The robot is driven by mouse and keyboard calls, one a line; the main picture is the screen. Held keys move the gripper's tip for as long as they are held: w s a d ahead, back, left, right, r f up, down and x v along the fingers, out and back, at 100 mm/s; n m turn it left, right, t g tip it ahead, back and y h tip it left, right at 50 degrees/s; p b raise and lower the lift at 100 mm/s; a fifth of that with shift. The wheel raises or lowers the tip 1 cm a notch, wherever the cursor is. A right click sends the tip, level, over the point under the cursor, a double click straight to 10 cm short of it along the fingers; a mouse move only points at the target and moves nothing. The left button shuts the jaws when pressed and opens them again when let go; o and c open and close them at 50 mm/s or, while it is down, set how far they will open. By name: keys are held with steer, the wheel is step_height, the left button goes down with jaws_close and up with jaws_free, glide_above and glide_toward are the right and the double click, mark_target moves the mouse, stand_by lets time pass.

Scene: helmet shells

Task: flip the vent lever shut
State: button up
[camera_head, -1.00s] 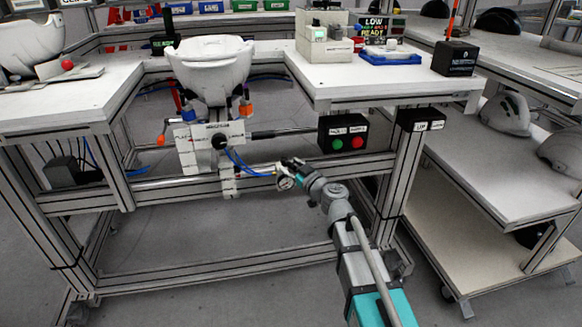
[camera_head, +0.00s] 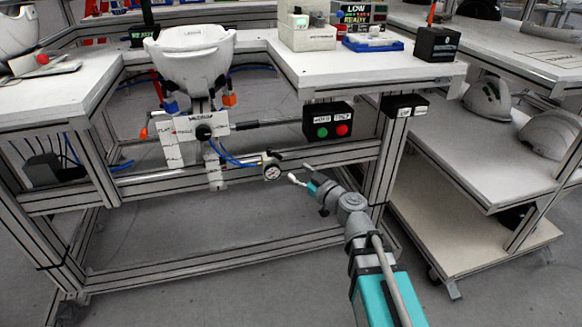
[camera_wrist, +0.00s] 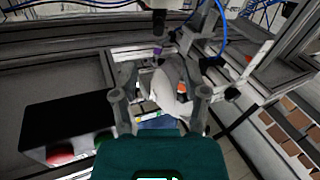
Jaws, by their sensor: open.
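A white shell (camera_head: 190,55) sits in a fixture at the bench's inner corner. Below it is a white labelled panel (camera_head: 180,140) with a black knob (camera_head: 204,132). An orange-tipped lever (camera_head: 144,133) sticks out left of the panel, and an orange-ended part (camera_head: 229,99) is at its upper right. No readable label shows which is the vent lever. My gripper (camera_head: 303,174) is open and empty, right of the pressure gauge (camera_head: 271,171) and well away from the levers. In the wrist view, the white shell (camera_wrist: 172,95) shows beyond my gripper (camera_wrist: 160,95).
A black box with green and red buttons (camera_head: 328,121) hangs under the bench, above my gripper; it also shows in the wrist view (camera_wrist: 75,125). Blue hoses (camera_head: 232,160) run from the panel to the gauge. A shelved cart (camera_head: 490,145) stands at the right.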

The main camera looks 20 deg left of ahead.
steer(key=shift+s+d, duration=0.4)
steer(key=shift+d, duration=0.15)
steer(key=shift+d, duration=0.1)
steer(key=s+d+f+m+g+h+p, duration=0.1)
steer(key=s+d+f+m+g+h, duration=0.2)
steer(key=d+f, duration=0.35)
steer(key=s+d+f+m+g+h+p, duration=0.1)
steer(key=d+f+m+g+h, duration=0.15)
steer(key=d+f+h, duration=0.4)
steer(key=s+d+f+m+g+h+p, duration=0.1)
steer(key=s+d+m+g+h, duration=0.2)
steer(key=d, duration=0.7)
steer(key=s+d+m+g+h+p, duration=0.1)
steer(key=s+d+m+g+h, duration=0.3)
steer(key=d, duration=0.6)
step_height(320, 180, up, 37)
steer(key=w+t+y+p, duration=0.1)
steer(key=t+p, duration=0.1)
steer(key=p, duration=3.5)
steer(key=shift+w+m+p, duration=0.15)
steer(key=shift+m+p, duration=0.2)
steer(key=shift+m, duration=0.1)
